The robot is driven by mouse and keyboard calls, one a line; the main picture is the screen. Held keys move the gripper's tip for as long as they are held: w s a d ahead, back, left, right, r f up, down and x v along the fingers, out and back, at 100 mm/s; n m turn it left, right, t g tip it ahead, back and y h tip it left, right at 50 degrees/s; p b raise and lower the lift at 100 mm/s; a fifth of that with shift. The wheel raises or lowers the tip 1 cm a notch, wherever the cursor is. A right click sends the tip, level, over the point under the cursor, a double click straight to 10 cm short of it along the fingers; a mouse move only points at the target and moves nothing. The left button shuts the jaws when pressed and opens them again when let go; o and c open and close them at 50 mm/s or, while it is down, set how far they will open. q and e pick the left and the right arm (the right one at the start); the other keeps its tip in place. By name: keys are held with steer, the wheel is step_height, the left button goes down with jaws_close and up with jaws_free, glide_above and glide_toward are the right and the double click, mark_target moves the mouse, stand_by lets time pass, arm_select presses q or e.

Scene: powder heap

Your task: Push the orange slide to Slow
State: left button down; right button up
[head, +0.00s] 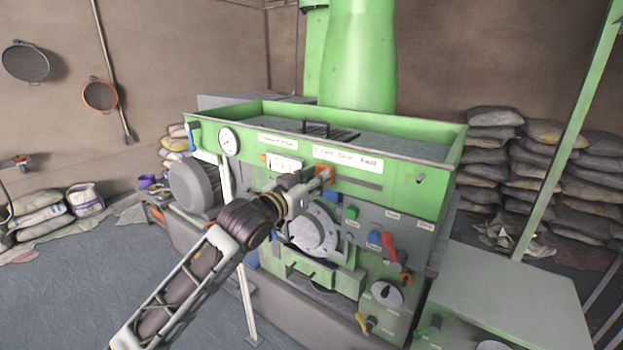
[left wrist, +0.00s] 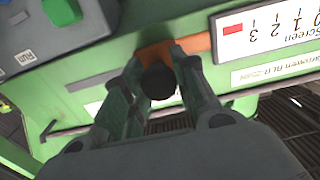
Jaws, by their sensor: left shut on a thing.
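The orange slide (head: 328,171) sits at the left end of a dark slot (head: 361,182) on the front of the green machine. In the left wrist view the orange slide (left wrist: 198,44) shows behind a round black knob (left wrist: 158,82). My left gripper (head: 322,180) is at the slide. In the left wrist view my left gripper (left wrist: 157,85) is shut on the black knob, one finger on each side. The fingers hide part of the orange plate. I cannot make out a Slow label. My right gripper is not in view.
A white Screen scale (left wrist: 270,30) is beside the slide. Below are a grey control panel (head: 385,222) with coloured knobs and a round grey cover (head: 312,230). The green hopper (head: 400,170) rises above.

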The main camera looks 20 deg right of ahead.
arm_select(q)
steer(key=s+d, duration=0.1)
steer(key=s, duration=0.1)
steer(key=s+d+p, duration=0.1)
steer(key=s+d, duration=0.1)
steer(key=shift+d, duration=0.1)
steer(key=c, duration=1.1)
jaws_free()
steer(key=shift+v, duration=6.05)
